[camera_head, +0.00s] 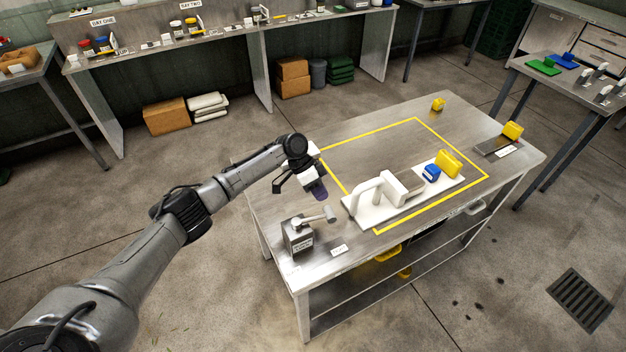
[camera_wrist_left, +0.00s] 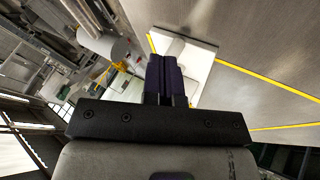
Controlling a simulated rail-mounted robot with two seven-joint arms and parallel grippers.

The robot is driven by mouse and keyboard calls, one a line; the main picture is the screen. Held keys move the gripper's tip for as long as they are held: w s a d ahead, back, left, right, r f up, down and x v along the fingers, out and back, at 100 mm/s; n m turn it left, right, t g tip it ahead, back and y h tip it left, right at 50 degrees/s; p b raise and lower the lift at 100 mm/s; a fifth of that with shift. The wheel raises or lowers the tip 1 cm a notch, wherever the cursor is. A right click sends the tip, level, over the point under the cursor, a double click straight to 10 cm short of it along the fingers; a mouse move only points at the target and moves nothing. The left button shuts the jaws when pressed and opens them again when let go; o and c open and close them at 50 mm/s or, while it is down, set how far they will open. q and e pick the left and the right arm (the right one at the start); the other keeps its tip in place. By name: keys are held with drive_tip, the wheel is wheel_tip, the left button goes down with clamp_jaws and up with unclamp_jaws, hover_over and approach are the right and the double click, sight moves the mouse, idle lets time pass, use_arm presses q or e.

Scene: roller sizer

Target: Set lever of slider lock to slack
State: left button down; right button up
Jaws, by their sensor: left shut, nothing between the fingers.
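The grey box with a lever (camera_head: 298,237) at the table's near left corner looks like the slider lock, though its label is too small to read. Its pale lever (camera_head: 312,218) points right and ends in a round knob (camera_head: 329,213). My left gripper (camera_head: 320,193) hangs just above and behind the knob, apparently apart from it. Its dark purple fingers (camera_wrist_left: 164,76) are shut with nothing between them. A pale cylinder, apparently the knob (camera_wrist_left: 118,50), shows left of the fingers in the left wrist view. My right gripper is not in view.
A white board (camera_head: 358,214) with an arched handle, a blue block (camera_head: 431,173) and a yellow block (camera_head: 449,163) lies right of the lever, partly inside a yellow taped outline. A small white label (camera_head: 339,250) lies in front. The back left of the tabletop (camera_head: 358,150) is clear.

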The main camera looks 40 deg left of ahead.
sight(313, 219)
use_arm(q)
drive_tip(key=shift+s+d, duration=0.4)
drive_tip(key=shift+d, duration=0.2)
drive_tip(key=shift+s+d, duration=0.4)
drive_tip(key=shift+d, duration=0.2)
drive_tip(key=shift+r, duration=0.1)
